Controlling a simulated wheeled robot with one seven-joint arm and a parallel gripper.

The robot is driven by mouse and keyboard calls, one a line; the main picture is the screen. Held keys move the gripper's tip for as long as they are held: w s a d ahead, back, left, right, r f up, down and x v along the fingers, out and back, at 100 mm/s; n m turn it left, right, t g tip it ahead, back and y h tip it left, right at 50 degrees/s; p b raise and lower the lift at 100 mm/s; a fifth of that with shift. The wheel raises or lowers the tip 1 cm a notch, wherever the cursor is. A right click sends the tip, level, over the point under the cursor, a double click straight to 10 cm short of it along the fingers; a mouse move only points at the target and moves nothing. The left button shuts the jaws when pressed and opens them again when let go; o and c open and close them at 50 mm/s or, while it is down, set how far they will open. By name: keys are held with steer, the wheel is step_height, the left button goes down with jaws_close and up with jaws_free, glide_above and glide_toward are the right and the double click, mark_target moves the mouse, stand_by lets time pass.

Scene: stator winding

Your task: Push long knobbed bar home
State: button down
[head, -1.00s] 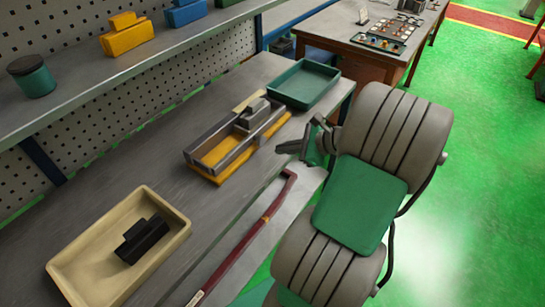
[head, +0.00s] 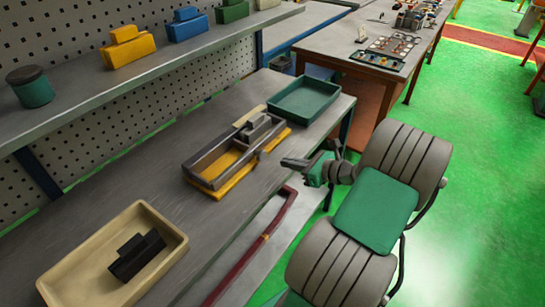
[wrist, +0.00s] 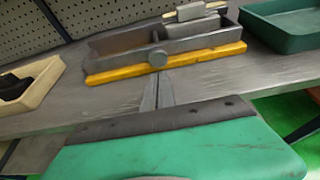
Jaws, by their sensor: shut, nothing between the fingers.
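A grey knobbed piece (head: 256,129), the likely knobbed bar, sits at the far right end of a grey channel fixture (head: 208,178) on a yellow base. It also shows at the right end of the channel in the wrist view (wrist: 196,12). The left part of the channel looks empty. A round knob (wrist: 157,57) shows on the fixture's near side. My gripper (head: 284,162) is shut and empty, in front of the fixture and apart from it. Its fingertips (wrist: 157,80) point toward the fixture in the wrist view. How far the piece is seated cannot be told.
A green tray (head: 337,103) stands just right of the fixture. A cream tray (head: 178,252) with a black knobbed block (head: 138,255) is at the near left. A shelf (head: 75,100) with coloured blocks runs behind.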

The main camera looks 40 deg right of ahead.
mark_target(263, 153)
steer(key=x, duration=0.4)
steer(key=r+x, duration=0.1)
steer(key=x, duration=0.1)
steer(key=shift+w+a+f+p, duration=0.15)
steer(key=shift+w+p, duration=0.15)
steer(key=shift+w, duration=0.15)
steer(key=shift+w+a+r+p, duration=0.15)
steer(key=shift+w+r+p, duration=0.05)
steer(key=shift+w+p, duration=0.2)
steer(key=shift+w+a+r+p, duration=0.15)
steer(key=shift+w+a+p, duration=0.05)
steer(key=shift+w+p, duration=0.2)
steer(key=shift+w+f, duration=0.15)
steer(key=shift+w, duration=0.1)
steer(key=shift+s, duration=0.1)
